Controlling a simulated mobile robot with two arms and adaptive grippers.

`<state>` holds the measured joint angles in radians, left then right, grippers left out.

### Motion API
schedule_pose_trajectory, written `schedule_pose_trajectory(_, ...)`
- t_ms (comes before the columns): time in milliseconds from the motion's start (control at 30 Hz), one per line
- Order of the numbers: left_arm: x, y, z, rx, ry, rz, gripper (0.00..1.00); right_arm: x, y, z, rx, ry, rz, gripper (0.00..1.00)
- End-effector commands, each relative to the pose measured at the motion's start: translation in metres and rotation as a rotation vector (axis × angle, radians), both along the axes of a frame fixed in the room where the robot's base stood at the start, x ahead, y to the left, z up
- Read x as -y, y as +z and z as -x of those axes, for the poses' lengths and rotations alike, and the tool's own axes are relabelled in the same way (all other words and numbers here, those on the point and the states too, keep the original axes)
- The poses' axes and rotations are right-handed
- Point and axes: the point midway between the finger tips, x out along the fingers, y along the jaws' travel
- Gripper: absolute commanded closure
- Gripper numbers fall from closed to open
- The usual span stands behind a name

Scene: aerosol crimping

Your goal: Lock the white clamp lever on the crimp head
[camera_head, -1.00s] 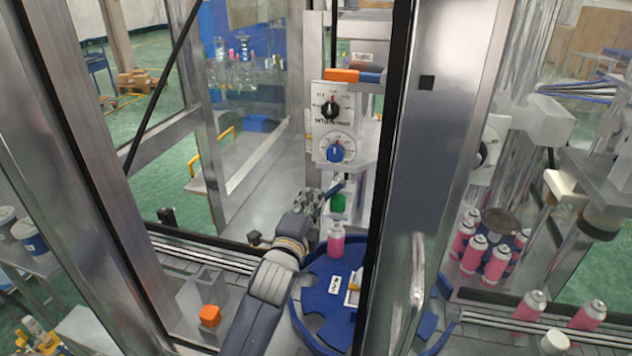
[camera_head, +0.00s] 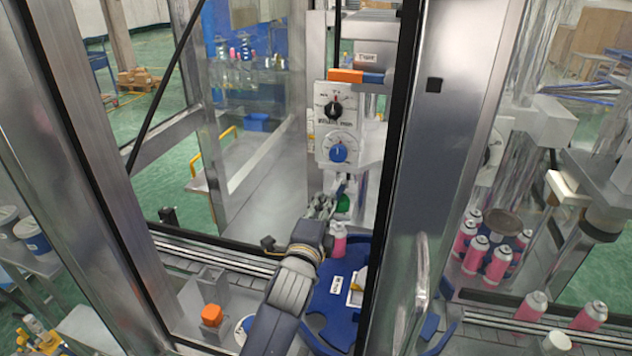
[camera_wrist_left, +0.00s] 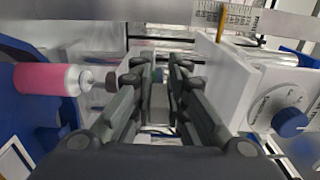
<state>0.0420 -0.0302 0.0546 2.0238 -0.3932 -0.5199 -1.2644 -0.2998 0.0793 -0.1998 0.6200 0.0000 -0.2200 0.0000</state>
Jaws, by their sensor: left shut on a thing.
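The crimp head (camera_head: 345,150), a white unit with a black dial and a blue knob, hangs above the blue turntable. It also shows at the right in the left wrist view (camera_wrist_left: 240,95). My left gripper (camera_head: 322,205) is beside its lower end, and its fingers (camera_wrist_left: 155,75) are shut on a pale piece between them, which looks like the white clamp lever (camera_wrist_left: 158,98). The fingers hide most of the lever, and its exact angle cannot be told. A green part (camera_head: 343,203) shows partly behind the gripper. My right gripper is not in view.
A pink can (camera_head: 338,243) stands on the blue turntable (camera_head: 325,300) just below the gripper; it shows close at the left in the wrist view (camera_wrist_left: 45,79). A metal door post (camera_head: 440,150) stands to the right. An orange button (camera_head: 211,315) sits at the front left.

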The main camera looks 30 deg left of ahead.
Motion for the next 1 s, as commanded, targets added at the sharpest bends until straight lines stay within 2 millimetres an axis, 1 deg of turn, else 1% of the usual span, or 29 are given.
schedule_pose_trajectory(33, 0.012, -0.002, -0.002, -0.001, -0.017, 0.011, 0.99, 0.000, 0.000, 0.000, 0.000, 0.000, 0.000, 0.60)
schedule_pose_trajectory(100, 0.016, -0.002, -0.003, -0.002, -0.018, 0.013, 0.99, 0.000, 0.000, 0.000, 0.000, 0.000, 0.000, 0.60)
schedule_pose_trajectory(467, 0.018, -0.002, -0.003, -0.001, -0.019, 0.016, 0.99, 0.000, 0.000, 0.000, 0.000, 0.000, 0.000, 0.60)
schedule_pose_trajectory(733, 0.031, -0.002, -0.006, -0.001, -0.019, 0.014, 0.99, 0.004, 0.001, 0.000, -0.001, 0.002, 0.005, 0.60)
schedule_pose_trajectory(967, 0.032, -0.002, -0.006, -0.001, -0.018, 0.012, 0.99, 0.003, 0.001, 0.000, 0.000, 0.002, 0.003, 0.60)
schedule_pose_trajectory(1000, 0.032, -0.002, -0.006, -0.001, -0.018, 0.012, 0.77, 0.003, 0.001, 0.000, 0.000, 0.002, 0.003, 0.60)
